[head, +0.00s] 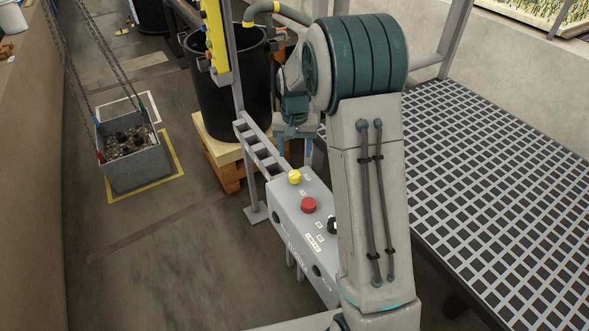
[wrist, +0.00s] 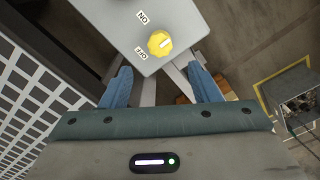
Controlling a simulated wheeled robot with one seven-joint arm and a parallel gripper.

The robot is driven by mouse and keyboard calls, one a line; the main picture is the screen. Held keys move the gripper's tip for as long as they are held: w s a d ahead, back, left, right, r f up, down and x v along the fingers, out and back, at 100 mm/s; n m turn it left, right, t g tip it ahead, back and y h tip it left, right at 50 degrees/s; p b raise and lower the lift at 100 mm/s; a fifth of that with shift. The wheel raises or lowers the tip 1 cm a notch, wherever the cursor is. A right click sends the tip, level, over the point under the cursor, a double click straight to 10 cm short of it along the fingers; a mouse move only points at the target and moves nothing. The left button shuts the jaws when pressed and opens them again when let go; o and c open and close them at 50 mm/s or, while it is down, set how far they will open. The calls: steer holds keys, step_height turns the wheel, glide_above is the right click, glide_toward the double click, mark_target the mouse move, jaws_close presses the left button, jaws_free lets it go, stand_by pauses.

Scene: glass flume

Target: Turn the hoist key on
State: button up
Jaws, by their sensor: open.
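The hoist key looks like a yellow round knob (head: 295,177) on the far end of a grey control box (head: 285,217). In the wrist view the knob (wrist: 160,43) sits near the box edge, beside two small white labels that read ON and OFF, seen upside down. A pale mark shows on the knob; I cannot tell for sure which label it points to. My gripper (wrist: 159,69) is open, with a blue finger on each side below the knob in the picture. The fingers are apart from the knob and hold nothing. In the head view my arm partly hides the gripper.
A red button (head: 309,205) and a black knob (head: 332,225) are on the same box. A chain-hung crate of gravel (head: 137,166) stands at left. A black barrel (head: 232,90) is behind the box, and a metal grating (head: 500,190) lies right. Floor between crate and box is clear.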

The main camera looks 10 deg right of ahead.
mark_target(295, 174)
step_height(295, 174, down, 9)
steer(key=shift+p, duration=0.6)
steer(key=c, duration=1)
